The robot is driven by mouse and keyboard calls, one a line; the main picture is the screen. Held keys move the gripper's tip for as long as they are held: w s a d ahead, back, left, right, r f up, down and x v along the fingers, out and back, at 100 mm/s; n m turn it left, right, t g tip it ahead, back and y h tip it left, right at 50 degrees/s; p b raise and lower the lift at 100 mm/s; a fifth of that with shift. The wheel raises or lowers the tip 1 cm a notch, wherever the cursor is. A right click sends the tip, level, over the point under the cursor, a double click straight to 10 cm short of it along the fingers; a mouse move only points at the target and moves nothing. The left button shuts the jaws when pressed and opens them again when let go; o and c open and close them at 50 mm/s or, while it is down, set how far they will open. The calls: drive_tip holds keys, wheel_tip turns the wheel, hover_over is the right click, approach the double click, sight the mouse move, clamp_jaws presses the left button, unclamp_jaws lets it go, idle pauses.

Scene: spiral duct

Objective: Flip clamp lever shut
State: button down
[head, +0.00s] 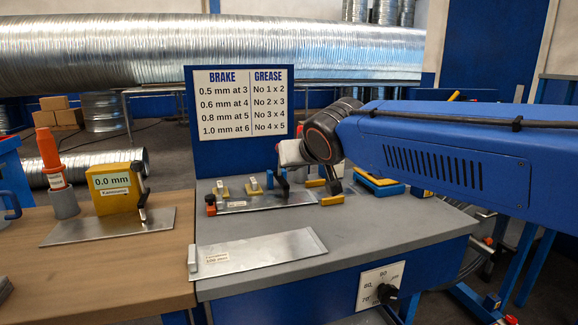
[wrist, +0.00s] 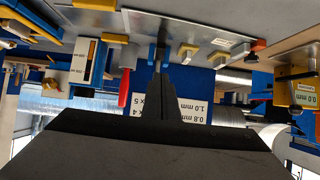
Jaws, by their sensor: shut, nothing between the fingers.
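A dark clamp lever (head: 283,182) stands roughly upright on a thin metal plate (head: 240,206) on the grey bench in the head view. In the wrist view, which is upside down, a dark upright part that looks like this lever (wrist: 162,45) rises from the plate (wrist: 205,30) just beyond my fingertips. My gripper (wrist: 162,82) is shut and empty, its black fingers together. Whether the fingertips touch the lever I cannot tell. In the head view my wrist is at the lever's right and the fingers are hard to make out.
Yellow blocks (head: 222,188) and a red-orange piece (head: 211,207) sit around the plate. A sign board (head: 240,160) stands behind. A flat metal sheet (head: 258,252) lies in front. Left, a yellow gauge (head: 113,188) stands beside another dark lever (head: 141,190) on the wooden bench.

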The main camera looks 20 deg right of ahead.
drive_tip(key=s, duration=0.2)
drive_tip(key=shift+s+r, duration=0.35)
drive_tip(key=shift+s, duration=0.05)
idle(0.3)
